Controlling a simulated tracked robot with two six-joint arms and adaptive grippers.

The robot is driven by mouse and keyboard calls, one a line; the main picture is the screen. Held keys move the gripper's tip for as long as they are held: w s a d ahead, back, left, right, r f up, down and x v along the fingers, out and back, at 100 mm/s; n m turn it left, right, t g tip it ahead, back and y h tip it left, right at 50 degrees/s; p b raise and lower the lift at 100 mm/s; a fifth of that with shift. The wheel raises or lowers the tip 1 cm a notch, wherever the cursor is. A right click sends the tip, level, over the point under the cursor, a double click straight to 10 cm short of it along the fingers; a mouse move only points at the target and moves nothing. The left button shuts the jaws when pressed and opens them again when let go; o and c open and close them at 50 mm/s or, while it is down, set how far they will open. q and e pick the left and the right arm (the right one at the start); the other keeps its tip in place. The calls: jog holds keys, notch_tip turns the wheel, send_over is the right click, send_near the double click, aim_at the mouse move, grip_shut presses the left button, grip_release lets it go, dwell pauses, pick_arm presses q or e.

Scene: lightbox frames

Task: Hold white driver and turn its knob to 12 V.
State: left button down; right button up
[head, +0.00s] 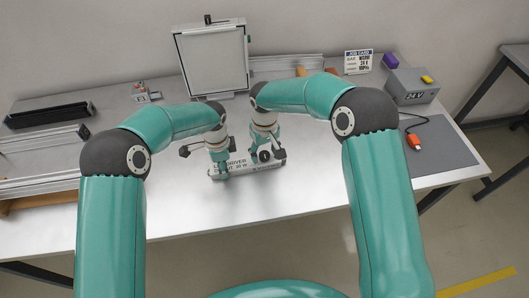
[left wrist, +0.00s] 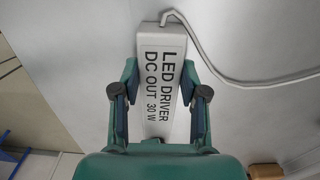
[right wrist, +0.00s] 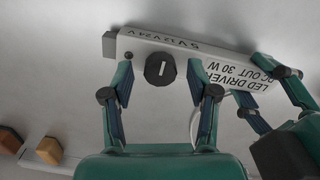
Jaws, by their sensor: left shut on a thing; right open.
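The white driver (head: 262,166) lies on the table in front of me, labelled "LED DRIVER DC OUT 30 W"; it also shows in the left wrist view (left wrist: 162,45). My left gripper (head: 221,170) is shut on its labelled end, with one finger along each long side (left wrist: 160,85). The dark round knob (right wrist: 160,68) has a white pointer line and sits beside a 5 V, 12 V, 24 V scale. I cannot tell which mark it points at. My right gripper (right wrist: 160,80) is open, its fingertips either side of the knob, with gaps visible.
A framed light panel (head: 212,62) stands at the back. A grey box reading 24 V (head: 411,90), a job card (head: 358,62) and an orange-tipped lead (head: 413,141) are at the right. Aluminium rails (head: 40,160) lie at the left. The table's front is clear.

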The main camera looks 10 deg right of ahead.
aim_at(265, 154)
notch_tip(265, 154, up, 11)
dwell(0.4)
pick_arm(q)
jog(key=c, duration=0.5)
grip_release()
jog(key=shift+c, duration=0.2)
